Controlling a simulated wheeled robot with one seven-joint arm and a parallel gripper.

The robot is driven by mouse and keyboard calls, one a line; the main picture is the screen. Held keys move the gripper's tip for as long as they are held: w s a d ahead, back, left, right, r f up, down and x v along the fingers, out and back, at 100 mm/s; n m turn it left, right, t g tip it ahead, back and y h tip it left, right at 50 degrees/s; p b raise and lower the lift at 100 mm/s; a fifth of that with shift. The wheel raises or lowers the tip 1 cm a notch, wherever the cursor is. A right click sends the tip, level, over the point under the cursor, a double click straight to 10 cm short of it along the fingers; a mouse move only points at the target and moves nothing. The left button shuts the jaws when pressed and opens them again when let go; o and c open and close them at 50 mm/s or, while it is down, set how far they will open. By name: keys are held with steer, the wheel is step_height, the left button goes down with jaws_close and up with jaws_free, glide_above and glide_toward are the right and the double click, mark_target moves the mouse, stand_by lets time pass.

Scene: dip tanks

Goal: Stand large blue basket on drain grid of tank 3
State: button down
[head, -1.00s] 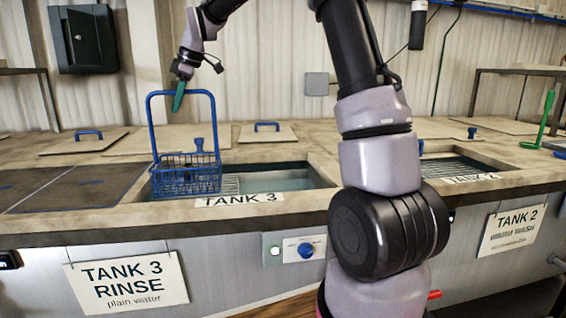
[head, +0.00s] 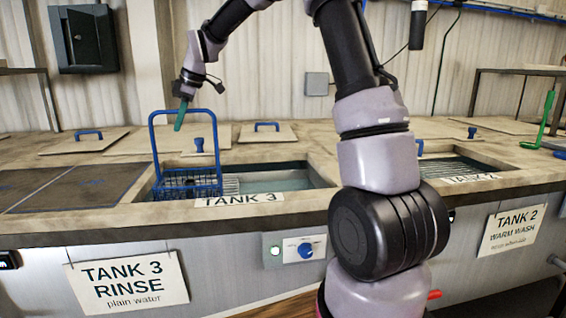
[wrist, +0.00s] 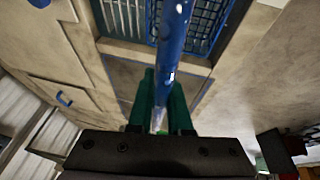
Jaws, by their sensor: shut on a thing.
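The large blue basket (head: 188,182) hangs upright at the left end of the open tank 3, its lower part below the tank's rim. Its tall handle rises to my gripper (head: 181,113), whose green fingers are shut on the top bar. In the wrist view the green fingers (wrist: 160,108) clasp the blue handle bar, with part of the basket mesh (wrist: 217,15) beyond. The drain grid (head: 231,185) shows as slats just right of the basket. Whether the basket's bottom touches the grid cannot be told.
Water (head: 285,182) shows in the right part of tank 3. A dark panel (head: 70,187) lies left of the opening. Lids with blue handles (head: 267,132) lie behind. Tank 2 (head: 450,165) is open at the right, with a green handle (head: 544,115) beyond.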

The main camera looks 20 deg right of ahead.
steer(key=shift+f, duration=0.55)
steer(key=c, duration=0.8)
jaws_free()
steer(key=shift+o, duration=0.2)
steer(key=v, duration=1.1)
steer(key=s+d+m+t, duration=0.1)
steer(key=s+d+m, duration=0.5)
steer(key=s, duration=0.4)
steer(key=s+d+f+m+t+h, duration=0.1)
steer(key=s+d+m, duration=0.5)
steer(key=s, duration=0.4)
steer(key=s+d+f+m+t+h, duration=0.1)
steer(key=s+d+m+t, duration=0.1)
steer(key=s+d+m, duration=0.3)
steer(key=s+m, duration=0.3)
steer(key=s, duration=0.2)
steer(key=shift+s+d, duration=0.15)
steer(key=shift+d, duration=0.25)
